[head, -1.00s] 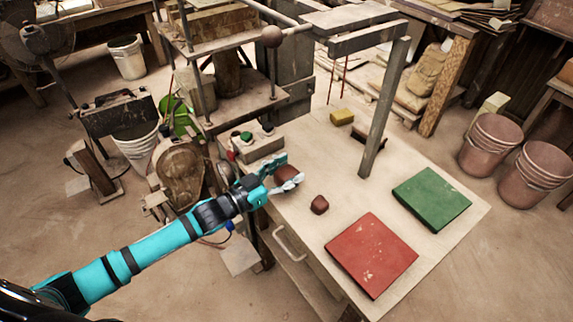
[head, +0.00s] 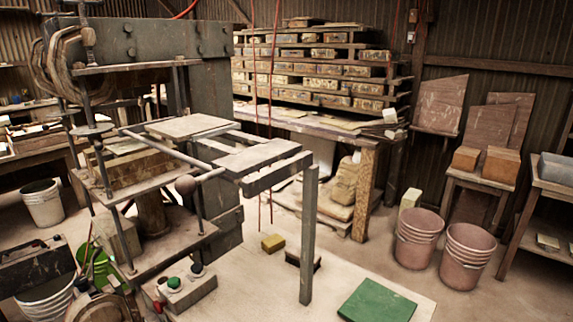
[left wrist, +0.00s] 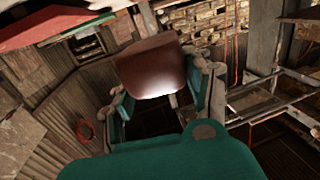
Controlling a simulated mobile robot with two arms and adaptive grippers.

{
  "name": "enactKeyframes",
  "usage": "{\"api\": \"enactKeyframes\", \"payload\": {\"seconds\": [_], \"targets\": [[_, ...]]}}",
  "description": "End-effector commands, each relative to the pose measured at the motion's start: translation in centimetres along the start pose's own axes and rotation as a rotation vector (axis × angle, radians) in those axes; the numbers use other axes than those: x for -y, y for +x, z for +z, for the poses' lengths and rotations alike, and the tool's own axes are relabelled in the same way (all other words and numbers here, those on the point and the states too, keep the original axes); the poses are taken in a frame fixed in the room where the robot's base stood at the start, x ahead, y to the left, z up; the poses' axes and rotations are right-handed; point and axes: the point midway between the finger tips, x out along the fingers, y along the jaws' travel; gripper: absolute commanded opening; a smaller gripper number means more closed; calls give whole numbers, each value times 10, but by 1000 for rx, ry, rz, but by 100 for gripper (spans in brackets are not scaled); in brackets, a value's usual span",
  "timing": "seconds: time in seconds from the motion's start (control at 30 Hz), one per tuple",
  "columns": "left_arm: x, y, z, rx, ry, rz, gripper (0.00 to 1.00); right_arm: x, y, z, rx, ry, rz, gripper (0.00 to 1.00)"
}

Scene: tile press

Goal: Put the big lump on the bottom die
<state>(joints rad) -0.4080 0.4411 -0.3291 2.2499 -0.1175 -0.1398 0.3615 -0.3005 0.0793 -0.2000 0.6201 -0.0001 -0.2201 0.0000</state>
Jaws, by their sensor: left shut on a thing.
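My left gripper (left wrist: 160,85) is shut on a brown, smooth-looking lump, the big lump (left wrist: 150,66), seen between its two fingers in the left wrist view. Neither this gripper nor the lump is in the head view now. The press (head: 150,200) stands at the left of the head view. A pale flat plate (head: 190,127) lies on rails that run out from the press. Another pale plate (head: 252,158) sits on the rails nearer the grey post. I cannot tell which plate is the bottom die. My right gripper is not in view.
A grey post (head: 309,240) holds up the rail end above the table. A green slab (head: 378,301), a yellow block (head: 272,243) and a button box (head: 180,291) sit on the table. Reddish buckets (head: 467,258) stand at right.

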Motion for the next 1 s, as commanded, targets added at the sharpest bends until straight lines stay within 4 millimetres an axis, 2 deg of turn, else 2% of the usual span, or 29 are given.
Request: {"api": "enactKeyframes", "payload": {"seconds": [0.1, 0.2, 0.43, 0.6, 1.0], "targets": [[8, -21, -11, 1, -14, -155, 3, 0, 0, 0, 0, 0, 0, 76], [21, -39, -13, 4, -10, -275, 3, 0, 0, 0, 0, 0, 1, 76], [44, -72, -13, 3, -1, -448, 3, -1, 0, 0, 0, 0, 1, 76], [48, -78, -13, -1, 0, -477, 3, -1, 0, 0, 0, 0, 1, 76], [48, -77, -14, -2, 2, -475, 3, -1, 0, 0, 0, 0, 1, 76]]}}
